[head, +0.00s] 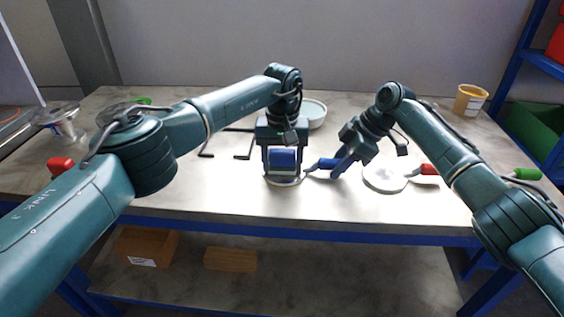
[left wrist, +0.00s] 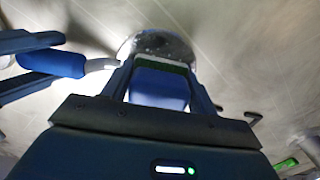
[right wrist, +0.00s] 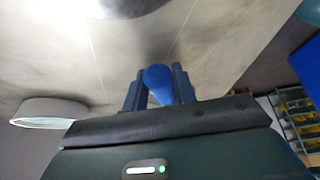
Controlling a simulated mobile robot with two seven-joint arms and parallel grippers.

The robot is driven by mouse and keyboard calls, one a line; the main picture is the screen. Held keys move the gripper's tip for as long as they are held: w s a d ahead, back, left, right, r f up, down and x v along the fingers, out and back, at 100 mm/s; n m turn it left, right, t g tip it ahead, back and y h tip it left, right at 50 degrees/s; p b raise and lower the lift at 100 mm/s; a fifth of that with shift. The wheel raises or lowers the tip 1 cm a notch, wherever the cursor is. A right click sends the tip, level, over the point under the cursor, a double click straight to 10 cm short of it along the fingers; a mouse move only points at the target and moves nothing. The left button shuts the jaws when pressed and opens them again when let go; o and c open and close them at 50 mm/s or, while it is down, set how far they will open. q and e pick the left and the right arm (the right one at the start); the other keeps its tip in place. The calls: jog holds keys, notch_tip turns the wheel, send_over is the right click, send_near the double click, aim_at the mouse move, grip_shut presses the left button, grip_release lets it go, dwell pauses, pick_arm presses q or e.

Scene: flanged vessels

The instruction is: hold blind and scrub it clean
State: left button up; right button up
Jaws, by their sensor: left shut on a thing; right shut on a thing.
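The blind is a round metal disc (head: 284,181) with a blue handle (head: 325,163), low over the front middle of the table. Its face shows dark patches in the left wrist view (left wrist: 155,42). My right gripper (head: 338,165) is shut on this handle, which also shows in the right wrist view (right wrist: 160,82). My left gripper (head: 282,170) is shut on a blue scrubbing block (head: 281,160) with a green and white underside, held over the disc. The green edge shows in the left wrist view (left wrist: 162,66). I cannot tell whether block and disc touch.
A second disc (head: 384,178) with a red handle (head: 427,169) lies to the right. A pale bowl (head: 313,113) and a yellow tub (head: 469,102) stand behind. A flanged metal vessel (head: 62,122) is at left.

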aim_at(280, 184)
pick_arm(q)
jog(key=shift+s+f, duration=0.2)
jog(key=shift+s, duration=0.9)
jog(key=shift+s+f, duration=0.2)
jog(key=shift+s, duration=0.85)
jog(key=shift+c, duration=0.3)
jog(key=shift+w+r, duration=0.15)
jog(key=shift+r, duration=3.05)
notch_tip(280, 184, up, 3)
